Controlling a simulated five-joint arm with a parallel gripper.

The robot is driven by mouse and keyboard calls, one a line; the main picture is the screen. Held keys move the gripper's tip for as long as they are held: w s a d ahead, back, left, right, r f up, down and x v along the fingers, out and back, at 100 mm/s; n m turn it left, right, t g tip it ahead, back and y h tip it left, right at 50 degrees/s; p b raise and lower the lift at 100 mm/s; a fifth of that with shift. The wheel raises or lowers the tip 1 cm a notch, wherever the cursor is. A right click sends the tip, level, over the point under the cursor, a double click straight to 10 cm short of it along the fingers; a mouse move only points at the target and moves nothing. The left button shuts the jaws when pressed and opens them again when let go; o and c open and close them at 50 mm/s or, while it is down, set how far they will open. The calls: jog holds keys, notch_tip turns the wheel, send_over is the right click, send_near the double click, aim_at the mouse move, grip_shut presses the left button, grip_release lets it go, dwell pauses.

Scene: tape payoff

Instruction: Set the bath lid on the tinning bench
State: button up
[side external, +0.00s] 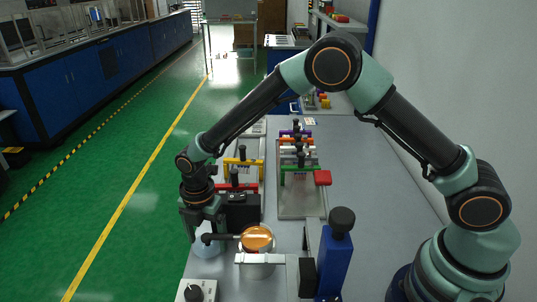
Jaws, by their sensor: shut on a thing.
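A round copper-coloured disc with a dark rim, which looks like the bath lid (257,238), is over a pale metal cylinder at the front of the grey tinning bench (357,215). I cannot tell whether it rests on the cylinder or hangs just above it. A dark bar handle runs left from it to my gripper. My gripper (206,228) points down at the bench's left front edge and is shut on the handle's end. Its fingertips are small and partly blend with the handle. A pale rounded thing (207,248) shows just below my gripper, partly hidden.
A blue post with a black knob (334,260) stands right of the cylinder. A box with a black dial (196,290) is at the front left. Plates with coloured clamps (300,205) and a black box (240,212) lie behind. The bench's right side is clear.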

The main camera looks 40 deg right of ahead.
jog(key=shift+f, duration=0.3)
dwell(0.5)
jog(key=o, duration=1.1)
jog(key=shift+c, duration=0.2)
jog(key=shift+r, duration=0.1)
jog(key=shift+r, duration=3.4)
